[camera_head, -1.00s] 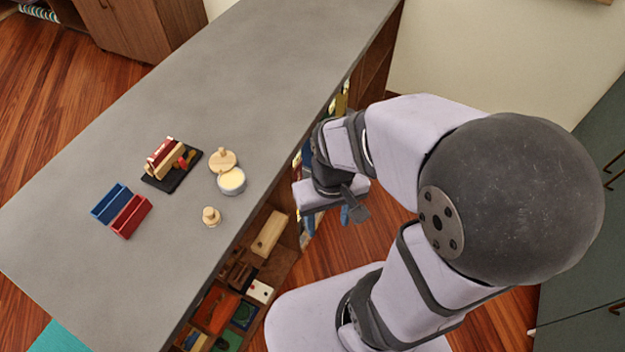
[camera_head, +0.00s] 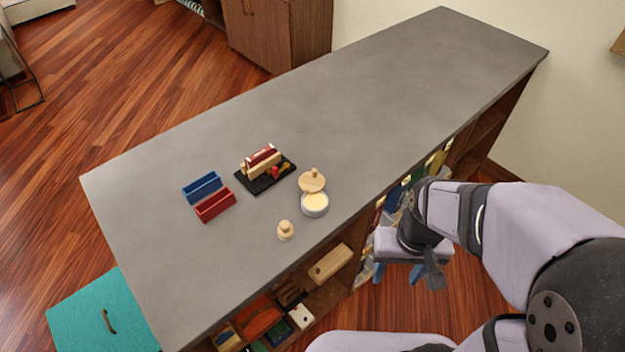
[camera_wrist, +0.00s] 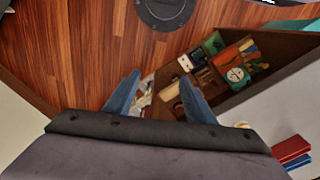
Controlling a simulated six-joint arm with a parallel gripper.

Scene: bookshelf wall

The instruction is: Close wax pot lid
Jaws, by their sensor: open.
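The wax pot (camera_head: 315,205) is a small grey round pot with pale cream wax, standing on the grey counter near its front edge. Its round wooden lid (camera_head: 311,182) with a knob sits at the pot's far side; the wax is uncovered. I cannot tell whether the lid is hinged or resting there. My gripper (camera_head: 398,274) is off the counter's front side, to the right of the pot and below the counter top. In the wrist view my gripper (camera_wrist: 160,92) shows two blue fingers spread apart with nothing between them. The pot is not clearly visible there.
A wooden knobbed piece (camera_head: 285,230) stands left of the pot. A black tray (camera_head: 262,182) with wooden and red items, a blue box (camera_head: 202,187) and a red box (camera_head: 215,205) lie further left. Shelves (camera_head: 330,265) with objects are under the counter (camera_head: 400,85). The counter's far right is clear.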

